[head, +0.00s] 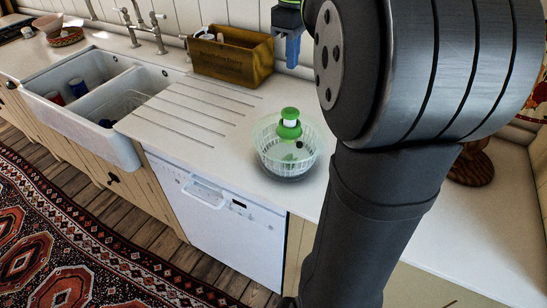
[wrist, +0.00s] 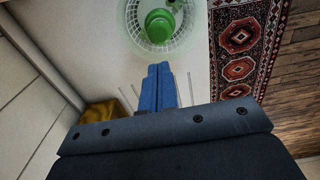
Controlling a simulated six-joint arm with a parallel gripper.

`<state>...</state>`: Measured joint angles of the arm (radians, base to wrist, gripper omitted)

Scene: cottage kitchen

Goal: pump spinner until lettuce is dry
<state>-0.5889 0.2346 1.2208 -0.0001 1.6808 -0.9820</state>
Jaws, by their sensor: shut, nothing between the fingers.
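The salad spinner (head: 267,162) stands upright on the white counter, a clear ribbed bowl with a green pump knob (head: 290,116) on top. A few dark and green bits show inside; I cannot tell how wet they are. The spinner (wrist: 133,31) shows at the top of the wrist view, its green knob (wrist: 159,22) facing the camera. My gripper (head: 291,62) has blue fingers, shut and empty, and hangs above and behind the spinner in the head view. In the wrist view my gripper (wrist: 158,68) points toward the spinner, apart from the knob.
A wooden box (head: 232,58) stands at the back by the wall. A white double sink (head: 97,90) with cups is at the left. A dark round wooden item (head: 472,165) sits behind my arm. The counter left of the spinner is clear.

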